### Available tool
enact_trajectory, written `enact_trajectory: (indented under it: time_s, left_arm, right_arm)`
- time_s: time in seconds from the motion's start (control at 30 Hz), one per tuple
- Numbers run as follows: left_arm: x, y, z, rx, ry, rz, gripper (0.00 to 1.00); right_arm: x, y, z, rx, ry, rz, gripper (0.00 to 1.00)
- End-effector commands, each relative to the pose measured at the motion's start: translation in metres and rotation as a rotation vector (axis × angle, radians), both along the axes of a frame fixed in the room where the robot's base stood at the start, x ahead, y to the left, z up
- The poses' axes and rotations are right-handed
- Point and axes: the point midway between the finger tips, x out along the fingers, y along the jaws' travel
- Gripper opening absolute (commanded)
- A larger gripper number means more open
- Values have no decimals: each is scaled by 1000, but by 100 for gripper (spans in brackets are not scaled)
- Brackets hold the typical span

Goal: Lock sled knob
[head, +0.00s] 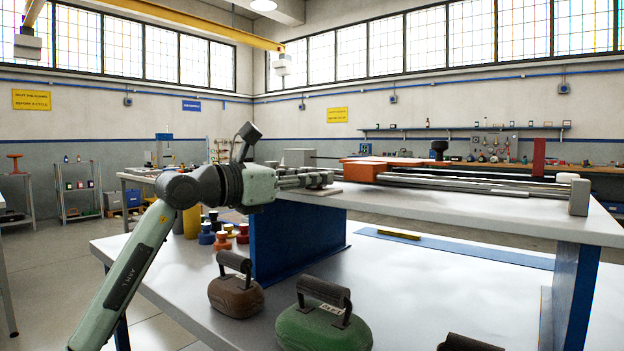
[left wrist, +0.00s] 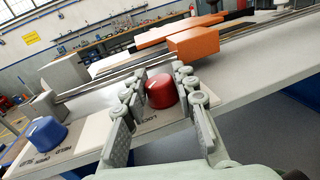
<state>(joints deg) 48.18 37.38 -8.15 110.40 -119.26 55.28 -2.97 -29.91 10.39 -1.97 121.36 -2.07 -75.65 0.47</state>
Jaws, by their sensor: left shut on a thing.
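The sled knob is a round red knob (left wrist: 160,91) on a pale plate at the bench edge, with lettering in front of it that seems to read LOCK. My left gripper (left wrist: 157,87) is shut on it, one finger on each side. In the head view my left gripper (head: 318,180) reaches in from the left at the rail's near end, and its fingers hide the knob. The orange sled (left wrist: 194,43) sits on the rails just behind the knob; it also shows in the head view (head: 368,170). My right gripper is not in view.
A blue knob (left wrist: 47,132) with lettering stands left of the red one. Long metal rails (head: 470,183) run along the raised bench to an end block (head: 579,197). Below are a brown handled weight (head: 236,296), a green one (head: 318,330) and several small coloured weights.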

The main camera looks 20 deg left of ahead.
Motion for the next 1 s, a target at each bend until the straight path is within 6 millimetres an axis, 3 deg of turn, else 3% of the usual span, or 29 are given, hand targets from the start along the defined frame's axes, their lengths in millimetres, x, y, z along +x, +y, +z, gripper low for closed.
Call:
enact_trajectory:
  time_s: [0.17,0.2,0.37,0.73,1.0]
  left_arm:
    - [0,0,-2,2,5,0,0]
    - [0,0,-2,2,5,0,31]
    - [0,0,-1,2,2,1,49]
    - [-5,4,0,1,0,3,49]
    - [-47,31,-2,4,3,5,49]
  right_arm:
    - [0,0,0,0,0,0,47]
    - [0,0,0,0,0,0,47]
    - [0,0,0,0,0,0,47]
    - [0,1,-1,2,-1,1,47]
    - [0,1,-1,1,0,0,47]
